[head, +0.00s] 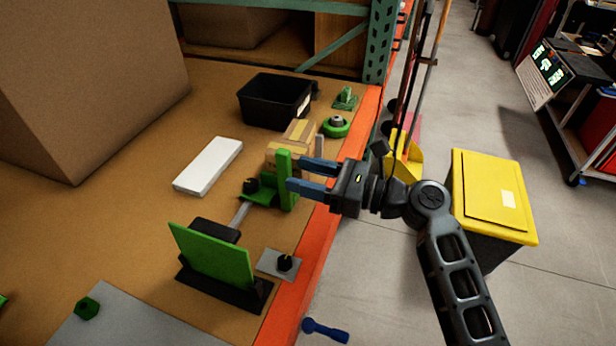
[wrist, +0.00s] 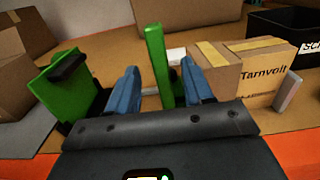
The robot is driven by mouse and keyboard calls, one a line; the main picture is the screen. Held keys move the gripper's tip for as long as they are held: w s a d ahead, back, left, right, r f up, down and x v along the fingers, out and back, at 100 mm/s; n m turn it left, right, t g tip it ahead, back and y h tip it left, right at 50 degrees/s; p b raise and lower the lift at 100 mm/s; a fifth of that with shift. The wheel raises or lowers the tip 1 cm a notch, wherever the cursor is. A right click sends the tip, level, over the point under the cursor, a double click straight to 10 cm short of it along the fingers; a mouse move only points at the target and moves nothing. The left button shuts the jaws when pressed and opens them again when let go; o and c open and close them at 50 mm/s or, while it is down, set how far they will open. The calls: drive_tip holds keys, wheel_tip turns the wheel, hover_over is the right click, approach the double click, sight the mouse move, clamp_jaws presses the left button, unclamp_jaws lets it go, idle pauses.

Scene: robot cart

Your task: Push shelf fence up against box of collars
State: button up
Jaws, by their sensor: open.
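The shelf fence appears to be the upright green bar (head: 285,182) on a low green base with a black knob, near the shelf's orange front edge. The likely box of collars is the tan, taped carton (head: 299,133) just beyond it. In the wrist view the carton (wrist: 235,78) is right of the green bar (wrist: 157,50) and reads "Tarnvolt"; no word "collars" is legible. My gripper (head: 294,174) is open, its blue fingers on either side of the bar. The right finger lies toward the carton. Whether either finger touches the bar is unclear.
A green plate in a black stand (head: 212,258) is nearer, by a metal strip and a knobbed grey plate (head: 270,262). A white block (head: 208,166) lies left of the carton. A black bin (head: 270,102) and green ring (head: 337,130) stand beyond. Cardboard fills the upper left.

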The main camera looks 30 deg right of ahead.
sight(290, 172)
drive_tip(key=shift+x, duration=3.1)
drive_tip(key=shift+c, duration=0.3)
clamp_jaws()
